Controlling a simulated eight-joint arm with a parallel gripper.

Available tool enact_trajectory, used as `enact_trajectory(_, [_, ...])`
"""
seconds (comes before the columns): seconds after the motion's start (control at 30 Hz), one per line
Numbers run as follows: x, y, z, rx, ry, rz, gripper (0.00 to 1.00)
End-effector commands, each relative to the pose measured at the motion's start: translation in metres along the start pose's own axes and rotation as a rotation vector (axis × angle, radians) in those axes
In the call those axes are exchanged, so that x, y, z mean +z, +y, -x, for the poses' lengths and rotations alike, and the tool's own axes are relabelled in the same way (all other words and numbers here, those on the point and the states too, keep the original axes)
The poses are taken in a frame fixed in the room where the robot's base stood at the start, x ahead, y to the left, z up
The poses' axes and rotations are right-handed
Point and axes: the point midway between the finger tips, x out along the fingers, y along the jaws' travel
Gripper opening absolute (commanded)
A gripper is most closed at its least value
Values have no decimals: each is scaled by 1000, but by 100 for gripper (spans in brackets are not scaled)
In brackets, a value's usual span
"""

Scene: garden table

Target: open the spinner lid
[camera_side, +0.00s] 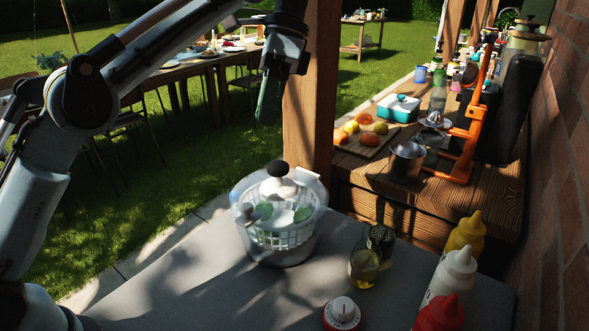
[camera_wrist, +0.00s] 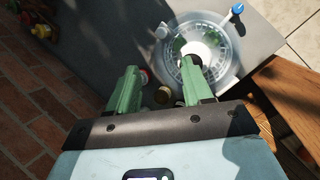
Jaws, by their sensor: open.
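The salad spinner (camera_side: 282,240) stands upright on the grey table, a clear bowl with a white basket and green leaves inside. Its clear lid (camera_side: 308,190) appears to sit on top, with a black knob (camera_side: 279,168) at the centre. In the wrist view the spinner (camera_wrist: 228,62) is seen from above, with a blue-tipped part (camera_wrist: 237,9) at its rim; the right finger overlaps its near edge. My gripper (camera_side: 268,118) is above and behind the spinner, pointing down, apart from it. In the wrist view my gripper (camera_wrist: 160,70) has its green fingers spread with nothing held.
Right of the spinner stand an oil bottle (camera_side: 364,268), a dark pepper-like jar (camera_side: 380,240), a red-and-white timer (camera_side: 342,314) and yellow, white and red squeeze bottles (camera_side: 462,235). A wooden post (camera_side: 312,100) rises behind. The grey table (camera_side: 195,290) is clear front left.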

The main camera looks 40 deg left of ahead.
Motion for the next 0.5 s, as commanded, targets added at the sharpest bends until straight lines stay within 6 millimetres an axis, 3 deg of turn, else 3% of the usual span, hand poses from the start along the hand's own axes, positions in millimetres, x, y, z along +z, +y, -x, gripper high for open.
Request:
enact_trajectory(0.27, [9,-4,0,-58,90,82,50])
enact_trajectory(0.5, [28,-10,-15,-162,268,235,50])
